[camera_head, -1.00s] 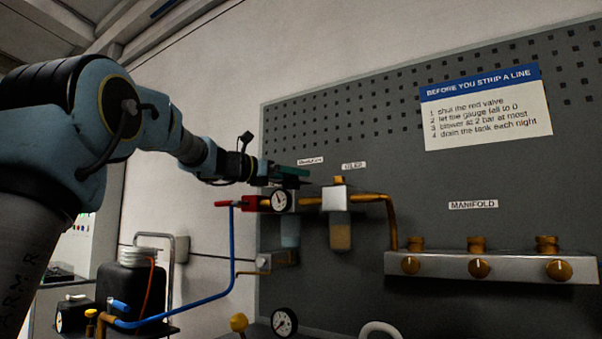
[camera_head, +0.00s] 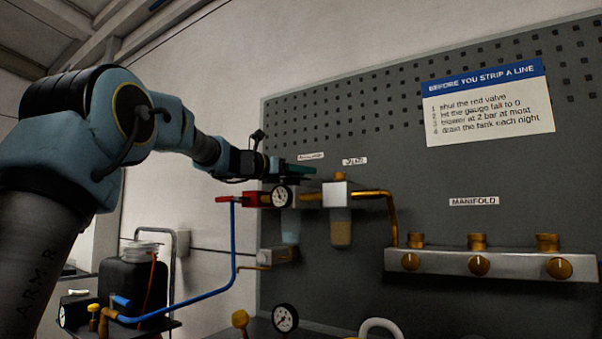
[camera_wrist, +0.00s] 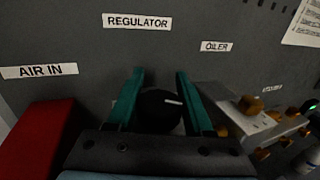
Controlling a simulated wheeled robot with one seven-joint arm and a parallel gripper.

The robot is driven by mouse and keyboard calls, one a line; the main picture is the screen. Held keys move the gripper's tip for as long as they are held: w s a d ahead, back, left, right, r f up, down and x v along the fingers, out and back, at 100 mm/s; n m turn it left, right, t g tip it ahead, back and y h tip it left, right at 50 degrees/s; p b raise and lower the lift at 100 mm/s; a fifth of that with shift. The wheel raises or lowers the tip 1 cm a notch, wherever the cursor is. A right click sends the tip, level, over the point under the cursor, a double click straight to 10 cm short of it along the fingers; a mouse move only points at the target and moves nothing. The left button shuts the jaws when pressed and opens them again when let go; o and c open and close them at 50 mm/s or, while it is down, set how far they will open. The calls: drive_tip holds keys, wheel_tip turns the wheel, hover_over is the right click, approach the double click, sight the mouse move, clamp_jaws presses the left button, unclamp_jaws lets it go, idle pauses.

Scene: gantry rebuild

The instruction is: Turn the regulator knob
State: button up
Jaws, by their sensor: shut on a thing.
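The regulator knob (camera_wrist: 158,110) is a round black knob with a white mark line on top, seen in the wrist view under the REGULATOR label (camera_wrist: 137,21). My gripper (camera_wrist: 154,90) has green fingers, one on each side of the knob, and is shut on it. In the head view my gripper (camera_head: 296,169) is above the regulator's round gauge (camera_head: 281,196), at the left of the panel. The knob itself is hidden there behind my fingers.
A red block (camera_wrist: 42,135) is left of the knob in the wrist view. The oiler (camera_head: 338,195) stands to the right, with a brass pipe (camera_head: 375,194) beyond it. A manifold (camera_head: 440,262) with brass knobs is lower right. A blue pipe (camera_head: 205,299) runs below.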

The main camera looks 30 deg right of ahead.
clamp_jaws()
drive_tip(key=shift+g, duration=0.3)
